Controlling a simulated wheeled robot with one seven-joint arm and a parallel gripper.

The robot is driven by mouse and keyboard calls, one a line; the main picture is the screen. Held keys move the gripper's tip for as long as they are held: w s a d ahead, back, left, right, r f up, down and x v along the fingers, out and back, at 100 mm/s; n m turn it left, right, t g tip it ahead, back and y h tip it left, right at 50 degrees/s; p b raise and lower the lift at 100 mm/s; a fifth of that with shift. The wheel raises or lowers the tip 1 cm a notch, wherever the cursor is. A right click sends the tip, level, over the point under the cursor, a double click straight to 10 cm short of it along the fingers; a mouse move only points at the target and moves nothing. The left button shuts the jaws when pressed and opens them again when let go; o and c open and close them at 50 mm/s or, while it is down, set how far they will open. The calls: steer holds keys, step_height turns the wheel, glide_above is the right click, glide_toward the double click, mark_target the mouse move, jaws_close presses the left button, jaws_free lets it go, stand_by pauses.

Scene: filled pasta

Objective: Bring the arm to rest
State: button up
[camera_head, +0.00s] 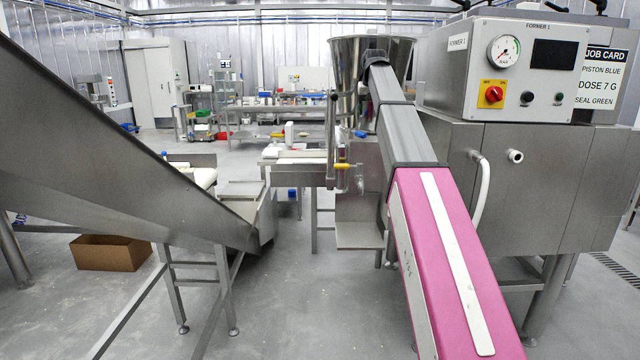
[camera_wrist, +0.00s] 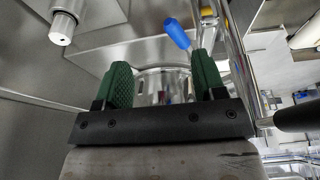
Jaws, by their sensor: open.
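My gripper (camera_wrist: 163,78) shows in the wrist view with its two green pads wide apart. Nothing is held between them. Beyond the pads is a shiny round steel part (camera_wrist: 163,84), and a blue handle (camera_wrist: 177,34) stands near the right pad, apart from it as far as I can see. In the head view my pink and grey arm (camera_head: 445,250) reaches up and away in front of the steel hopper (camera_head: 345,62). My gripper is hidden there behind the arm.
The steel former machine (camera_head: 560,180), with gauge, red-and-yellow switch and job card (camera_head: 603,85), stands close on the right of my arm. An inclined steel chute (camera_head: 110,160) fills the left. A cardboard box (camera_head: 108,254) lies on the floor. Bare floor (camera_head: 300,310) shows in the middle foreground.

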steer(key=s+f+g, duration=0.1)
steer(key=s+f, duration=0.3)
steer(key=f, duration=0.8)
steer(key=s+f, duration=0.5)
steer(key=f, duration=0.8)
steer(key=s+f+g, duration=0.1)
steer(key=s+f, duration=0.3)
steer(key=f, duration=0.8)
steer(key=s+f+g, duration=0.1)
steer(key=s+f, duration=2.2)
steer(key=s, duration=0.1)
steer(key=shift+d+g, duration=0.3)
steer(key=shift+d, duration=0.05)
